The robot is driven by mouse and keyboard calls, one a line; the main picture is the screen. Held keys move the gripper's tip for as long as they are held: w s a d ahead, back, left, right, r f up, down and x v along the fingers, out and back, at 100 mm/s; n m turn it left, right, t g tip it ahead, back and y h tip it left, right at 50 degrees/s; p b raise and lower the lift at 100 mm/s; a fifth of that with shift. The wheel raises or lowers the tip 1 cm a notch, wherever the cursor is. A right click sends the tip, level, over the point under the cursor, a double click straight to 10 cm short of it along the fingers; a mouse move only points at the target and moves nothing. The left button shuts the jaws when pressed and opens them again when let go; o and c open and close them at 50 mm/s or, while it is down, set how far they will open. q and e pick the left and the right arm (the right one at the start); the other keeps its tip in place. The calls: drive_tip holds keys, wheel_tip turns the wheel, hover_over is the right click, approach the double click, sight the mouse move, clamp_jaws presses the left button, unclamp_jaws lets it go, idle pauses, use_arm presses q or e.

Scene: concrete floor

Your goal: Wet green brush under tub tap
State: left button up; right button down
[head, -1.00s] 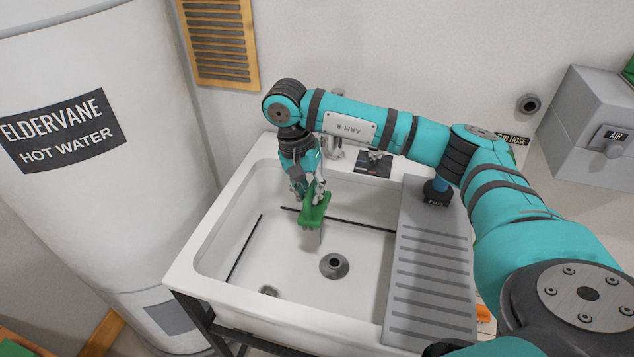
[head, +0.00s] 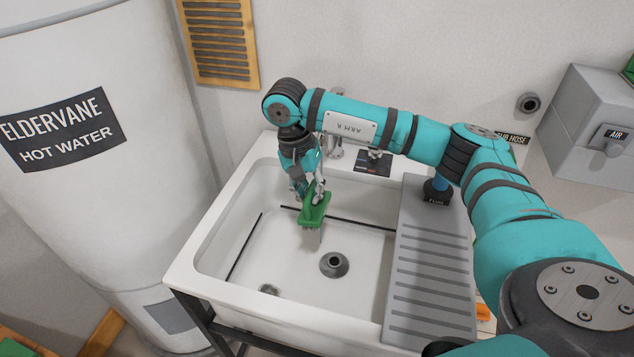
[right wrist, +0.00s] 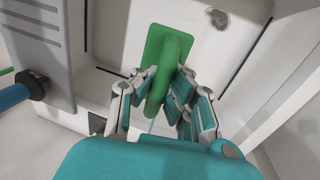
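The green brush (head: 314,211) is held in the tub, above its floor and behind the drain, with pale grey bristles facing down. My right gripper (head: 308,189) is shut on its looped handle; in the right wrist view the fingers (right wrist: 158,98) close on both sides of the green handle (right wrist: 172,65). A thin pale-blue streak shows below the handle there; I cannot tell if it is water. The white tub (head: 205,262) has a drain (head: 334,265). The metal tap (head: 335,145) stands at the back wall, its spout largely hidden by my arm. My left gripper is out of view.
A grey ribbed drainboard (head: 430,275) covers the tub's right side, with a blue-and-black labelled fitting (head: 437,192) at its back. A control lever (head: 376,156) sits on the rear ledge. A white hot-water tank (head: 100,200) stands close at left.

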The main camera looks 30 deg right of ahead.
drive_tip(key=shift+r, duration=0.1)
drive_tip(key=s+a+r+p, duration=0.1)
drive_tip(key=s+r+p, duration=0.1)
drive_tip(key=shift+s+a+r, duration=0.3)
drive_tip(key=shift+a, duration=0.1)
drive_tip(key=shift+s+a+r+p, duration=0.35)
drive_tip(key=shift+s+a+r, duration=0.25)
drive_tip(key=shift+s, duration=0.15)
